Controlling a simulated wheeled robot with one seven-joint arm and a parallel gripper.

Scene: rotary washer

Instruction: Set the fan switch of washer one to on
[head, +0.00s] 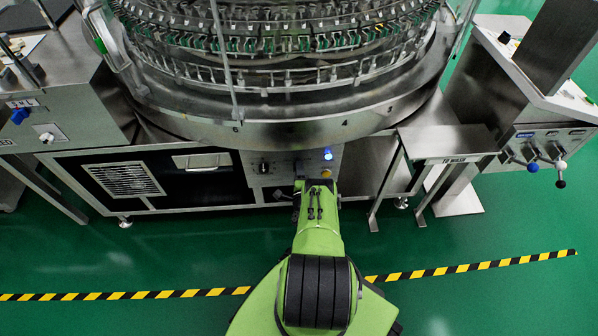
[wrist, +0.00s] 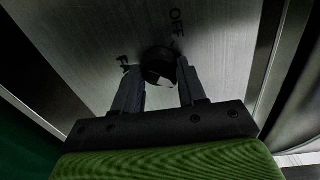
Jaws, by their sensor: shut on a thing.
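In the wrist view, a round black knob (wrist: 158,60) sits on a brushed metal panel (wrist: 110,35), with the marking "OFF" beside it and a partly covered marking to its left. My gripper (wrist: 160,80) has its two dark fingers on either side of the knob and is shut on it. In the head view, my green arm reaches the washer's front panel (head: 258,180), and my gripper (head: 299,186) is mostly hidden by the arm. Another black knob (head: 263,167) shows on that panel, left of my gripper. A lit blue light (head: 327,154) and a yellow button (head: 326,173) are to its right.
The round washer (head: 300,130) with numbered positions stands above the panel. A striped floor line (head: 470,266) crosses the open green floor.

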